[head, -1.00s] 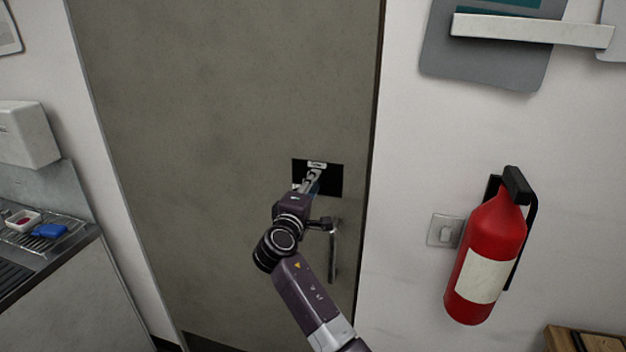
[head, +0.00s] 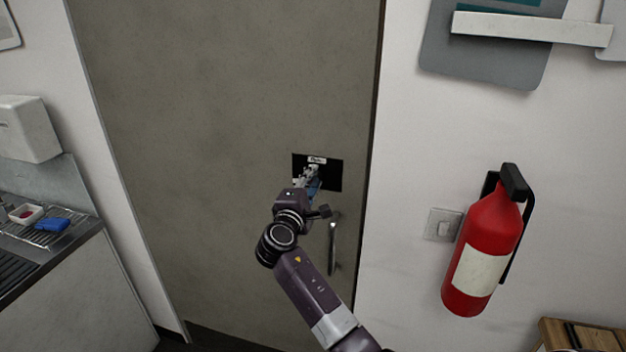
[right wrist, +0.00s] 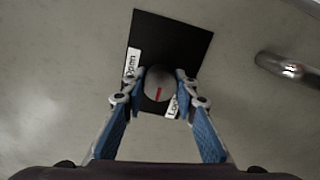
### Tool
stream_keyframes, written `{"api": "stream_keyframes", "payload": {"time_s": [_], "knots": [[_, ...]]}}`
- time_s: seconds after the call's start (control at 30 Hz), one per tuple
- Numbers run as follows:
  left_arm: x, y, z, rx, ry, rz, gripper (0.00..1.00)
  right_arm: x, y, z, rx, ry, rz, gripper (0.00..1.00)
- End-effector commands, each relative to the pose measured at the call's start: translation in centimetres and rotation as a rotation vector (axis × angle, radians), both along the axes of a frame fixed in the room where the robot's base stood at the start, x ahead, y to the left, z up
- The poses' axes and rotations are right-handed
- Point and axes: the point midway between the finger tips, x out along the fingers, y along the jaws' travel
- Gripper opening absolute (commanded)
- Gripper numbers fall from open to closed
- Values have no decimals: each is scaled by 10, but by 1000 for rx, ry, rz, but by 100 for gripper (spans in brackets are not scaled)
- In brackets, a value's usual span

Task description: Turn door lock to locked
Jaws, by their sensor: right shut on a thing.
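The lock is a round grey knob (right wrist: 160,84) on a black plate (head: 332,176) fixed to the grey-brown door (head: 230,110). The plate also shows in the right wrist view (right wrist: 180,42), with a white "Open" label (right wrist: 133,64) and a white "Lock" label (right wrist: 173,106). The knob's red mark points down in that view, between the two labels and close to "Lock". My right gripper (right wrist: 163,76) is shut on the knob, one blue-backed finger on each side. In the head view my right gripper (head: 312,172) covers the knob. My left gripper is not in view.
A metal door handle (head: 333,245) hangs below the plate, close beside my right wrist. A red fire extinguisher (head: 485,250) and a light switch (head: 442,224) are on the wall to the right. A metal counter (head: 50,240) stands at the left.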

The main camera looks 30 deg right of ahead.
Motion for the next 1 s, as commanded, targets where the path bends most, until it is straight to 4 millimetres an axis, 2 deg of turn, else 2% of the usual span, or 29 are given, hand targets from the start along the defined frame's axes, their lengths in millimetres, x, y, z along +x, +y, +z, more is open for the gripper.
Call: {"api": "stream_keyframes", "payload": {"time_s": [0.07,0.1,0.23,0.5,0.63,1.0], "knots": [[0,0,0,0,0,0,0,0,1,-1,0,2,2,2],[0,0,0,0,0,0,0,0,1,-1,0,2,2,31],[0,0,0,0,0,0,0,0,1,-1,0,2,2,44],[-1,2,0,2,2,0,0,0,1,-1,2,0,1,44],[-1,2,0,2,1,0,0,-6,9,-1,3,0,3,44],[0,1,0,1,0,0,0,-54,66,-2,4,2,4,44]]}}
